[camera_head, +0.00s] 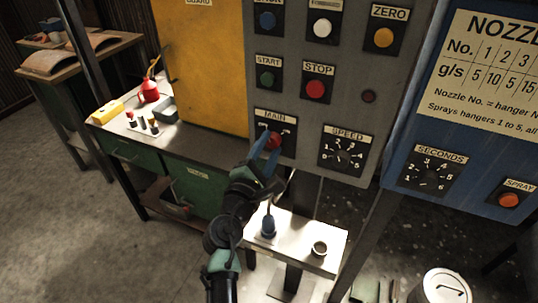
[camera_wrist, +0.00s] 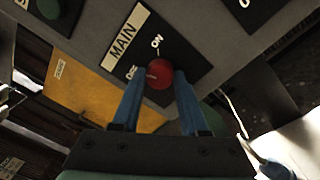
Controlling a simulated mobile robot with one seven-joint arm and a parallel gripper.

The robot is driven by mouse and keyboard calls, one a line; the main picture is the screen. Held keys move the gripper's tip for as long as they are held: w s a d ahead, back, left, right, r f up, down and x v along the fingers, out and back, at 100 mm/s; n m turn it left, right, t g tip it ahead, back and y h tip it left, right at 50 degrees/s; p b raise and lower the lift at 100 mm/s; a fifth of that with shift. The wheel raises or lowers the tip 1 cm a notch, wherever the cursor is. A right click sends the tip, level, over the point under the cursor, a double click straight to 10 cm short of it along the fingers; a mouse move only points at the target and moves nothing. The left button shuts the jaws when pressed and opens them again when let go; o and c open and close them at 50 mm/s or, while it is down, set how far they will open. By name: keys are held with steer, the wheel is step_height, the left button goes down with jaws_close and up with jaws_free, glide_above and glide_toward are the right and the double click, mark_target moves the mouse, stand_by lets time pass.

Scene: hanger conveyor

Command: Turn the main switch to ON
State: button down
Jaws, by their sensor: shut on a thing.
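The main switch is a red round knob (camera_head: 273,140) under the MAIN label on the grey control panel (camera_head: 228,60). In the wrist view, the red knob (camera_wrist: 159,73) sits between the two blue fingers of my gripper (camera_wrist: 157,82), which is shut on it. The OFF mark is to the knob's left and the ON mark above it. A small pale mark on the knob seems to lie on the side toward OFF. In the head view, my gripper (camera_head: 267,152) reaches up to the knob from below and partly hides it.
The SPEED dial (camera_head: 343,154) is right of the switch; the START button (camera_head: 267,78) and STOP button (camera_head: 316,89) are above. A yellow guard (camera_head: 200,65) is at left. Below is a small shelf (camera_head: 300,235) with a blue nozzle (camera_head: 268,227) and a ring (camera_head: 320,249).

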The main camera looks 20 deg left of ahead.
steer(key=m+b, duration=0.3)
steer(key=m, duration=0.1)
steer(key=shift+f+b, duration=0.3)
steer(key=shift+b, duration=0.05)
steer(key=m+b, duration=0.3)
steer(key=b, duration=0.1)
steer(key=shift+m, duration=0.4)
steer(key=m+b, duration=0.3)
steer(key=shift+m+h, duration=0.3)
steer(key=shift+h, duration=0.1)
steer(key=shift+a+r+m+t+b, duration=0.15)
steer(key=shift+m+t+b, duration=0.15)
steer(key=shift+m+b, duration=1)
steer(key=shift+r+m, duration=0.1)
steer(key=shift+m, duration=0.2)
steer(key=shift+c, duration=2.2)
jaws_free()
